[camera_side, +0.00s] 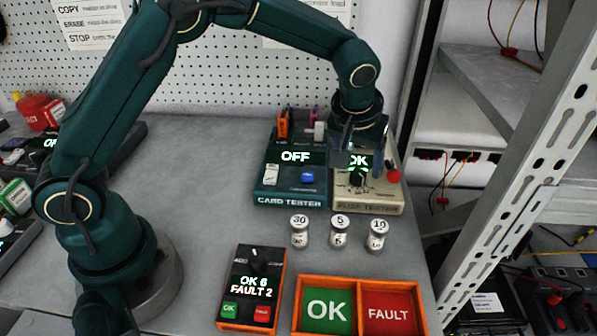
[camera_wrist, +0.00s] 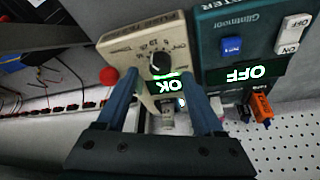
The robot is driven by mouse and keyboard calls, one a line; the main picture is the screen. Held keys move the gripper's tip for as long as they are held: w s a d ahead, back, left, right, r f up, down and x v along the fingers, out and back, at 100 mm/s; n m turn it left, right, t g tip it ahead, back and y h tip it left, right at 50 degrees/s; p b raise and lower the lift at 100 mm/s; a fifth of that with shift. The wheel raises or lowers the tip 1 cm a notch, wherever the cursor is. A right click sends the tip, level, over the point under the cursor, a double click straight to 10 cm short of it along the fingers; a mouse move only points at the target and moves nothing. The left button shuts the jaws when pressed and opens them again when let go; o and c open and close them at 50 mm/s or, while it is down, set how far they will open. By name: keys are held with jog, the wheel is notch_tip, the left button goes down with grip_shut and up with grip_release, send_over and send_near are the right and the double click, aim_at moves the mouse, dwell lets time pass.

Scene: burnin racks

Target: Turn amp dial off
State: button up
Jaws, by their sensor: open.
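The amp dial is a black knob (camera_side: 357,179) on the beige fuse tester (camera_side: 378,204). In the wrist view the dial (camera_wrist: 160,63) shows a white pointer mark and sits among printed numbers and an OFF mark. The tester's screen (camera_wrist: 170,84) reads OK in green; a fuse-like cylinder shows below it. My gripper (camera_side: 357,152) is above the tester, pointing down. In the wrist view its two blue fingers (camera_wrist: 160,76) are apart, one on each side of the dial and screen, with nothing held. I cannot tell the dial's exact setting.
The teal card tester (camera_side: 288,201), its screen reading OFF, stands close on the left. A red button (camera_side: 393,177) sits at the fuse tester's right. Three labelled fuses (camera_side: 340,232) stand in front. OK and FAULT trays (camera_side: 358,306) lie nearer. A metal rack (camera_side: 520,140) stands right.

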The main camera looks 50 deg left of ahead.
aim_at(358, 177)
jog(key=shift+x, duration=1.3)
grip_shut()
